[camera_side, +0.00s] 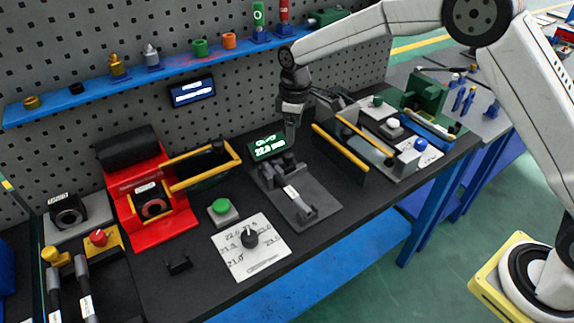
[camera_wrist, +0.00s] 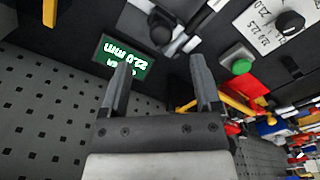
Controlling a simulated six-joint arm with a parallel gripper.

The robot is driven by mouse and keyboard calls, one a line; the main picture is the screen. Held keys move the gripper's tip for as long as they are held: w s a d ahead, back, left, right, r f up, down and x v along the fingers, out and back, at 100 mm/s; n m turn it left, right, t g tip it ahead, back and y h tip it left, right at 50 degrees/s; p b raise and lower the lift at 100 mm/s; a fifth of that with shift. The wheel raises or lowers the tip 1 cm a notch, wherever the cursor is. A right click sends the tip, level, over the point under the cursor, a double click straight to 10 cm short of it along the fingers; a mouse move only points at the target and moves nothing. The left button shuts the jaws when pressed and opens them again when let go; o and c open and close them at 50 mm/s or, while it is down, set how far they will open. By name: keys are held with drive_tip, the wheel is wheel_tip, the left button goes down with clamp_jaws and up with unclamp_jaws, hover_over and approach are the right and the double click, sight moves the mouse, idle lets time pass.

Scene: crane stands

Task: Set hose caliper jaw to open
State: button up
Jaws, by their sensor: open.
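The hose caliper (camera_side: 291,192) sits on a dark grey plate in the middle of the bench, with a short grey hose piece bearing a white label. Its green display (camera_side: 268,147), behind it, appears to read 22.0 mm; the display also shows upside down in the wrist view (camera_wrist: 120,58). My gripper (camera_side: 291,135) points down above the back of the caliper, near the display, and looks apart from both. In the wrist view my gripper (camera_wrist: 160,65) has its two fingers spread with nothing between them. Part of the caliper (camera_wrist: 168,28) shows beyond the fingertips. The jaw setting is too small to tell.
A green button (camera_side: 221,208) and a black knob (camera_side: 250,238) on a white marked sheet (camera_side: 272,265) stand left of the caliper. A red fixture (camera_side: 170,225) with a yellow handle is farther left. Yellow-edged rails (camera_side: 340,155) stand to the right. A pegboard rises behind.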

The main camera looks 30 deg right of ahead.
sight(288, 153)
drive_tip(key=shift+w+a+f+n, duration=0.2)
drive_tip(key=shift+w+a+n, duration=0.1)
drive_tip(key=shift+w+a, duration=0.25)
drive_tip(key=shift+f, duration=0.15)
drive_tip(key=shift+d+f, duration=0.1)
drive_tip(key=shift+f, duration=3.65)
clamp_jaws()
